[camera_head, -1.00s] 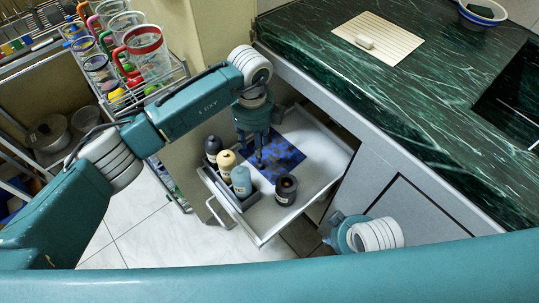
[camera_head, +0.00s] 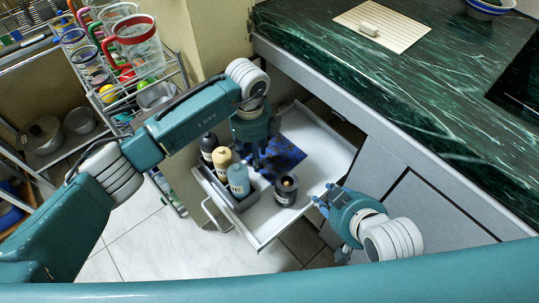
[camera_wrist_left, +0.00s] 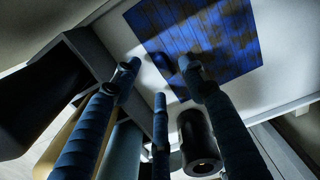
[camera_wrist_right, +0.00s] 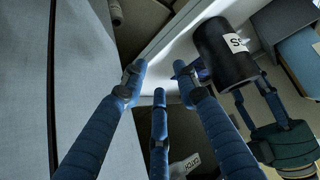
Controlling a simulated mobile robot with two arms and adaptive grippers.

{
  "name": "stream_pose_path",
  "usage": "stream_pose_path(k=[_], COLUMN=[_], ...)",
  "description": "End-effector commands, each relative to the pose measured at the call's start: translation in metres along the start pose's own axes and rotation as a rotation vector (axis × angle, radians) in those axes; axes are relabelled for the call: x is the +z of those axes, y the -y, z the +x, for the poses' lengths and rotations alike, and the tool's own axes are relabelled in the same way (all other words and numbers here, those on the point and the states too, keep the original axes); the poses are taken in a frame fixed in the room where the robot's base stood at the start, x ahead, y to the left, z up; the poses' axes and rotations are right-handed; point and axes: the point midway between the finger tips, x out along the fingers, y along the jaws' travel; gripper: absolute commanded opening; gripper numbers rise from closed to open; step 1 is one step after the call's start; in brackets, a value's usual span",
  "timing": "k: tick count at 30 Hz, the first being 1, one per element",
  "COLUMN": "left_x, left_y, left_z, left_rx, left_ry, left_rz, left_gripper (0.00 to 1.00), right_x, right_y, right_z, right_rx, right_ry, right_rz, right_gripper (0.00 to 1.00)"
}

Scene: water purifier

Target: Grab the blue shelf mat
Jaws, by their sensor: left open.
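The blue shelf mat (camera_head: 287,154), dark blue with brownish blotches, lies flat in the pulled-out white drawer (camera_head: 325,150). My left gripper (camera_head: 256,164) points down at the mat's left side and hides part of it. In the left wrist view the mat (camera_wrist_left: 215,38) lies beyond the spread, empty fingers (camera_wrist_left: 160,78); I cannot tell whether they touch it. My right gripper (camera_head: 322,201) is open and empty by the drawer's right front side. In the right wrist view its fingers (camera_wrist_right: 158,82) are spread near the drawer's white rim; the mat is not clearly visible there.
A dark open-topped bottle (camera_head: 286,190) stands in front of the mat. Several bottles, including a blue-grey one (camera_head: 238,180), stand in a grey caddy (camera_head: 244,203) along the drawer's left side. The green marble counter (camera_head: 430,80) overhangs the drawer's back right. A dish rack (camera_head: 165,80) stands left.

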Motion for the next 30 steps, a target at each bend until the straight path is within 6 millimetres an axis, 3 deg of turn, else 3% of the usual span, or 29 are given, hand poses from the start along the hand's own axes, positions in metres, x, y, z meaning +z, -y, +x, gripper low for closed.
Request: stream_pose_path(k=[8,18,29,30], left_x=[0.0,0.0,0.0,0.0], left_y=[-0.001,-0.001,0.0,0.0], left_z=[0.014,0.025,0.026,0.026], left_rx=[0.001,0.001,0.001,0.001], left_ry=[-0.001,0.0,0.0,0.0], left_rz=[0.0,0.0,0.0,0.0], left_gripper=[0.43,0.43,0.43,0.37], right_x=[-0.06,-0.122,-0.131,-0.131], right_y=[0.007,0.015,0.016,0.016], right_z=[0.004,-0.01,-0.015,-0.015], right_rx=[-0.013,-0.029,-0.031,-0.031], right_ry=[-0.24,-0.499,-0.539,-0.538], right_rz=[-0.004,-0.006,-0.005,-0.005], right_gripper=[0.3,0.3,0.3,0.3])
